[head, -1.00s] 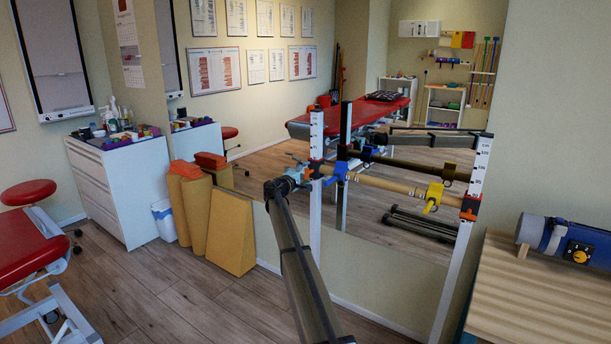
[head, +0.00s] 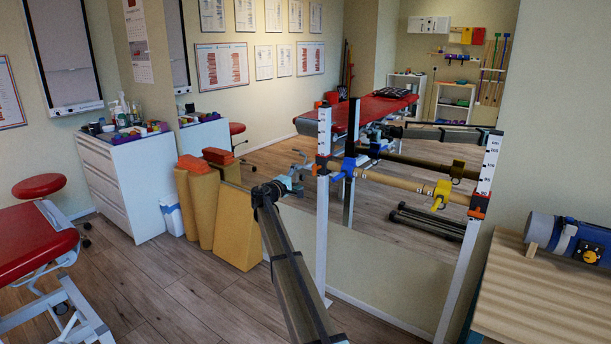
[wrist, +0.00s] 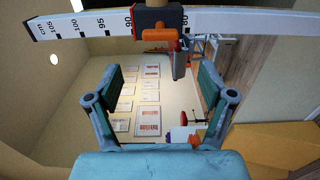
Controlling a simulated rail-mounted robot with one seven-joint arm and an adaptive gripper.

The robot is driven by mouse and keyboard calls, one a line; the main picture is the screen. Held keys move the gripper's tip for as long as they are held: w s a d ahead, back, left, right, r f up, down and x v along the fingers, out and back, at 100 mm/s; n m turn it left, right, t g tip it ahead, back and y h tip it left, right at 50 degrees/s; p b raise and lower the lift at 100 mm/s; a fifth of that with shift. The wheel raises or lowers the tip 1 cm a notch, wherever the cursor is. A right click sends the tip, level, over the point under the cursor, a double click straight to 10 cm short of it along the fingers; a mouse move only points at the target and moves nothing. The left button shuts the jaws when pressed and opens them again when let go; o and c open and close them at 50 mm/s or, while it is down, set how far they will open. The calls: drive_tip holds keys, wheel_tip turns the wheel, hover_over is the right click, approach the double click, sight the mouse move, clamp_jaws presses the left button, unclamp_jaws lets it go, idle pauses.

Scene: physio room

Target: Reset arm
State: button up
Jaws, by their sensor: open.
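My gripper (head: 299,168) is open and empty, just left of the near white scaled post (head: 322,215). It also shows in the wrist view (wrist: 160,73), with its two teal-grey fingers spread and nothing between them. In that view the white post lies across the top, beyond the fingertips, with its black-and-orange bracket (wrist: 160,20). A wooden bar (head: 395,185) runs from this post to the right-hand post (head: 482,190). A blue clamp (head: 348,168) and a yellow clamp (head: 441,193) sit on the bar.
A large mirror (head: 400,265) stands behind the posts and reflects the room. Orange-tan foam blocks (head: 236,228) and a white cabinet (head: 135,195) stand at left. A red treatment table (head: 30,245) is at far left. A wooden table (head: 530,295) with a blue roll (head: 560,235) is at right.

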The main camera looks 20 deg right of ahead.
drive_tip(key=shift+v, duration=0.85)
drive_tip(key=s+a+f+m+g+y, duration=0.1)
drive_tip(key=s+f+g+y, duration=0.1)
drive_tip(key=s+f, duration=0.65)
drive_tip(key=s+a+f+m+g+y, duration=0.2)
drive_tip(key=s+f, duration=0.4)
drive_tip(key=f, duration=0.6)
drive_tip(key=s+a+f+m+g+y, duration=0.1)
drive_tip(key=s+f+g+y, duration=0.1)
drive_tip(key=s+f, duration=0.65)
drive_tip(key=s+a+f+m+g+y, duration=0.15)
drive_tip(key=s+a+f, duration=0.25)
drive_tip(key=s+f, duration=0.6)
drive_tip(key=s+a+f+n+g+y, duration=0.1)
drive_tip(key=s+a+f+g+y, duration=0.2)
drive_tip(key=s+f, duration=0.7)
drive_tip(key=s+a+f+m+g+y, duration=0.1)
drive_tip(key=s+a+f+g+y, duration=0.2)
drive_tip(key=s, duration=1.2)
drive_tip(key=s+a+f+m+g+p, duration=0.1)
drive_tip(key=s+a+f, duration=0.25)
drive_tip(key=s, duration=1.05)
drive_tip(key=s+a+f+g+y, duration=0.2)
drive_tip(key=s+a, duration=0.2)
drive_tip(key=s, duration=1.1)
wheel_tip(320, 180, up, 13)
drive_tip(key=w+p, duration=0.1)
drive_tip(key=p, duration=1.2)
drive_tip(key=shift+a+p, duration=0.2)
drive_tip(key=shift+p, duration=0.1)
